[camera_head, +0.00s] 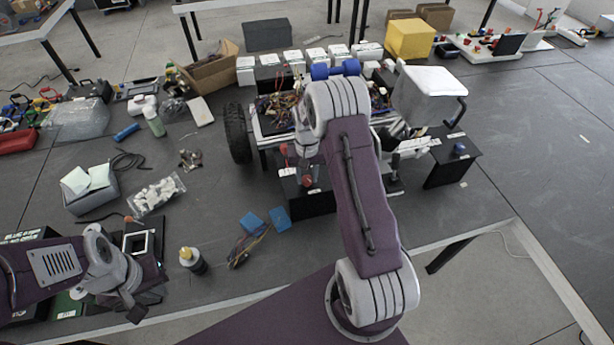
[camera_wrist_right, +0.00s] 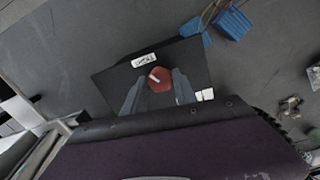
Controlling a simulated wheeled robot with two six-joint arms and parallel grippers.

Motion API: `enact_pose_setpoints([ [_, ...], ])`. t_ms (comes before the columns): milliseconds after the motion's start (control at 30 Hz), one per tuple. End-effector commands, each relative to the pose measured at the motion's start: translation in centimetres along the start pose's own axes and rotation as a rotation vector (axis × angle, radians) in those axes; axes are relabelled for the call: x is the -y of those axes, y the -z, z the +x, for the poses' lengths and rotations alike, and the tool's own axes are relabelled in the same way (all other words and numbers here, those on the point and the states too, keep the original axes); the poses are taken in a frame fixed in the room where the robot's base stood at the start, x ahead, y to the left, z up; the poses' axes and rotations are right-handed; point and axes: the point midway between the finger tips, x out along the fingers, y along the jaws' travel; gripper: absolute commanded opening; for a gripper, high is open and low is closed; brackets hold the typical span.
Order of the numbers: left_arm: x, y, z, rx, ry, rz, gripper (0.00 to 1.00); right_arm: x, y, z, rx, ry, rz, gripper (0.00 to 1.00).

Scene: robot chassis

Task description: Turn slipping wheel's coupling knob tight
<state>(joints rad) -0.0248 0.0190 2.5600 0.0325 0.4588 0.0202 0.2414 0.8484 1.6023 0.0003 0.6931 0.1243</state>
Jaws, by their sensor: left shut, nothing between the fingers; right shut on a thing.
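The robot chassis (camera_head: 272,122) stands on the table with a black wheel (camera_head: 238,134) at its left side. A red knob (camera_wrist_right: 160,77) with a white pointer mark sits on a black box (camera_wrist_right: 112,82) in the right wrist view. My right gripper (camera_wrist_right: 158,88) has its fingers on both sides of this knob, shut on it. In the head view the black box (camera_head: 312,207) is in front of the chassis, and my right arm hides part of it. My left gripper (camera_head: 138,308) is shut and empty at the lower left, away from the chassis.
A second black box with a blue knob (camera_head: 459,149) stands right of my right arm. Blue blocks with wires (camera_head: 279,219), a yellow-topped bottle (camera_head: 192,260) and a bag of white pieces (camera_head: 156,194) lie to the left.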

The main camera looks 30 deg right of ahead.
Motion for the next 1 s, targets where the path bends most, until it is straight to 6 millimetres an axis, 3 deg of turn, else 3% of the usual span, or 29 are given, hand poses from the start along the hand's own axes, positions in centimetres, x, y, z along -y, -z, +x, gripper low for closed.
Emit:
enact_pose_setpoints([
  [533,0.00,0.00,-0.04,0.000,0.000,0.000,0.00,0.01,0.40,-0.30,-0.013,0.001,0.020,0.00],
  [567,0.00,0.00,-0.04,0.000,0.000,0.000,0.00,0.00,0.40,-0.30,-0.013,0.001,0.020,0.42],
  [600,0.00,0.00,-0.04,0.000,0.000,0.000,0.00,0.00,0.37,-0.29,-0.012,0.001,0.020,0.53],
  [900,0.00,0.00,0.01,0.000,0.000,0.000,0.00,0.00,0.17,-0.16,-0.006,0.000,0.019,0.55],
  [1000,0.01,-0.04,0.38,0.000,0.000,0.000,0.00,0.01,0.27,-0.94,-0.009,0.001,0.019,0.55],
])
